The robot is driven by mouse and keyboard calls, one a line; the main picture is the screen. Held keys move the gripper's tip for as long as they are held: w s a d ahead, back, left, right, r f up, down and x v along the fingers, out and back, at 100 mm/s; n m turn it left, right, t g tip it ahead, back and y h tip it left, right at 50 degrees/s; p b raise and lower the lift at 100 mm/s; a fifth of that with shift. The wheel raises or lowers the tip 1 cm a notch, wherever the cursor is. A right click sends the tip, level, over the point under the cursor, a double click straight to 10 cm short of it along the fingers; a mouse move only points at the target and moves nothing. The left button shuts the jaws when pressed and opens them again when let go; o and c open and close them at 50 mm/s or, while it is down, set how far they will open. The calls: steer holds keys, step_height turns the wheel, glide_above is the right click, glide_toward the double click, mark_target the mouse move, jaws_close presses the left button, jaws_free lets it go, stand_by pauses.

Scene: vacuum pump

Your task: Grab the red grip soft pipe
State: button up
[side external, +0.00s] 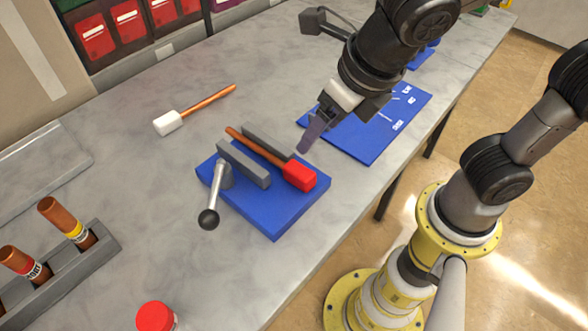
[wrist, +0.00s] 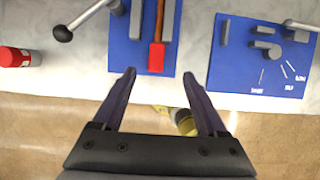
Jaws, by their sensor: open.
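The red grip soft pipe has a copper-coloured pipe and a red block grip (side external: 300,175). It lies between two grey jaws (side external: 243,163) of a vise on a blue base (side external: 275,222), with the grip sticking out at the near right end. The grip also shows in the wrist view (wrist: 156,58), ahead of my gripper (wrist: 158,88). My gripper (side external: 310,143) is open and empty, above and beyond the red grip in the side view, apart from it. In the wrist view the grip lies just beyond the fingertips, roughly between them.
A white-grip pipe (side external: 170,123) lies on the grey table. A lever with a black knob (side external: 208,219) stands at the vise's left. A second blue plate (side external: 375,130) lies right of my gripper. A rack (side external: 62,265) and a red-capped jar (side external: 155,317) are at lower left.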

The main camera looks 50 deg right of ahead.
glide_toward(294, 166)
steer(key=x, duration=0.4)
steer(key=shift+w+d+f, duration=0.1)
steer(key=shift+d+f, duration=0.2)
steer(key=shift+f, duration=0.05)
steer(key=shift+a+x, duration=0.15)
steer(key=shift+x, duration=1.2)
steer(key=shift+a+x, duration=0.15)
steer(key=shift+x, duration=1.2)
steer(key=shift+r, duration=0.1)
jaws_close()
